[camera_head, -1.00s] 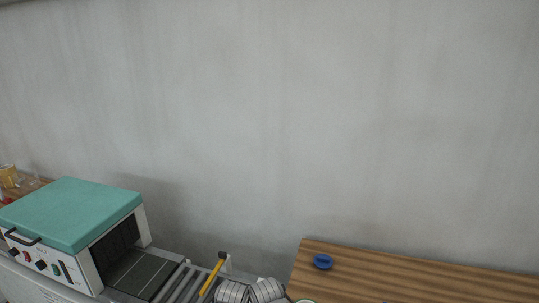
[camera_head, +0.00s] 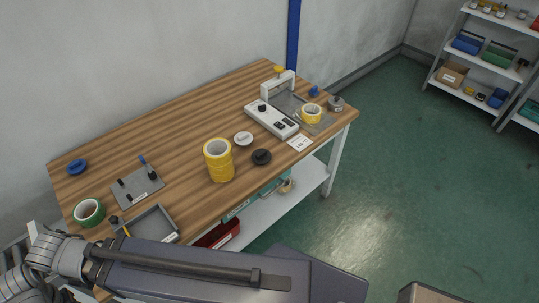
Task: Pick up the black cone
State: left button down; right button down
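The black cone (camera_head: 262,156) is a low, round black piece on the wooden table, near its front edge right of the middle. A similar white piece (camera_head: 243,138) lies just behind it to the left. A stack of yellow tape rolls (camera_head: 218,160) stands to its left. Nothing holds the black cone, and it is fully visible. Parts of my arm show along the bottom and lower left, well apart from it. Neither of my grippers shows.
The wooden table (camera_head: 120,145) holds a white device (camera_head: 271,119) with a yellow tape roll (camera_head: 311,113) on its right. A grey fixture plate (camera_head: 137,187), green tape roll (camera_head: 89,212) and grey tray (camera_head: 151,224) are at left. Shelves (camera_head: 478,75) stand beyond open green floor.

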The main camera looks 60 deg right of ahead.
aim_at(261, 157)
jog(key=k+z, duration=0.15)
jog(key=z, duration=2)
jog(key=k+j+z, duration=0.1)
jog(key=k+j, duration=0.45)
